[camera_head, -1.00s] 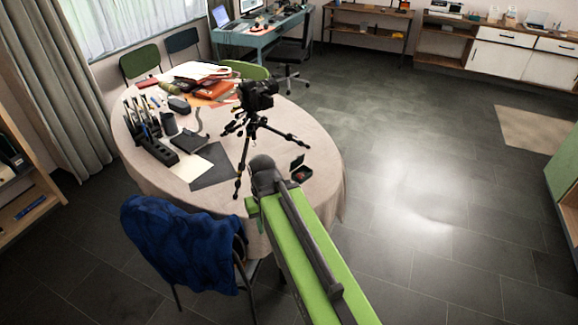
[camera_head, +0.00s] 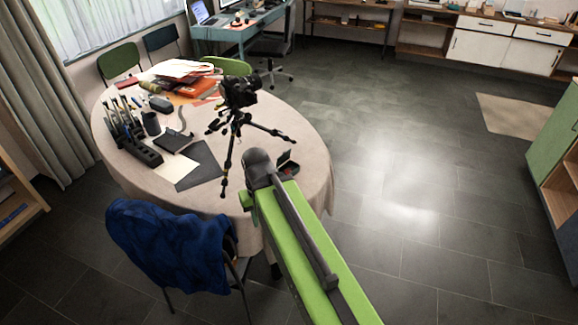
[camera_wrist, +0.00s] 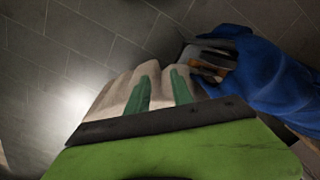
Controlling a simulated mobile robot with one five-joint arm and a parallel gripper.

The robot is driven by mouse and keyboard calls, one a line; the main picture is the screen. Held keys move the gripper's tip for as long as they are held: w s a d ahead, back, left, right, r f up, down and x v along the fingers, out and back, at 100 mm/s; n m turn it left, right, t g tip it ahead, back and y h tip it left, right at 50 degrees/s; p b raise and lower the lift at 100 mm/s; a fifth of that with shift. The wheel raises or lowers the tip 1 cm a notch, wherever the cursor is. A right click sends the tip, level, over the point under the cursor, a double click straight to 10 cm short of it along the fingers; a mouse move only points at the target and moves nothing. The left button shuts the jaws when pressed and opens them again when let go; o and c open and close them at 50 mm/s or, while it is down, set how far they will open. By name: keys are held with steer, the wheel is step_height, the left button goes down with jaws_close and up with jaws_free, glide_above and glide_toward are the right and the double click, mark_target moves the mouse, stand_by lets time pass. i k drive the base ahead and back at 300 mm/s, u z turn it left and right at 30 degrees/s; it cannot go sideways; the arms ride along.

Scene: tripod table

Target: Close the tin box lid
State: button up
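The tin box (camera_head: 287,169) is small and dark, with its lid (camera_head: 284,158) standing open. It sits on the round table (camera_head: 312,150) near its right front edge, and something reddish shows inside. My green arm reaches from the bottom of the head view, and its dark end is just left of the box, partly covering it. No contact with the lid can be made out. The wrist view shows my green arm part, two dark green strips and the draped tablecloth (camera_wrist: 112,96), but no tin box.
A camera on a black tripod (camera_head: 233,135) stands close behind and left of the box. A chair with a blue jacket (camera_head: 170,245) is at the table's front left; the jacket also shows in the wrist view (camera_wrist: 265,75). Books and pens crowd the table's far side. The floor to the right is clear.

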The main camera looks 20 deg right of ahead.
mark_target(285, 157)
steer(key=z, duration=0.1)
steer(key=k, duration=0.6)
steer(key=u, duration=3.05)
steer(key=k, duration=1.1)
steer(key=z, duration=1.5)
steer(key=i, duration=1.05)
steer(key=u, duration=0.15)
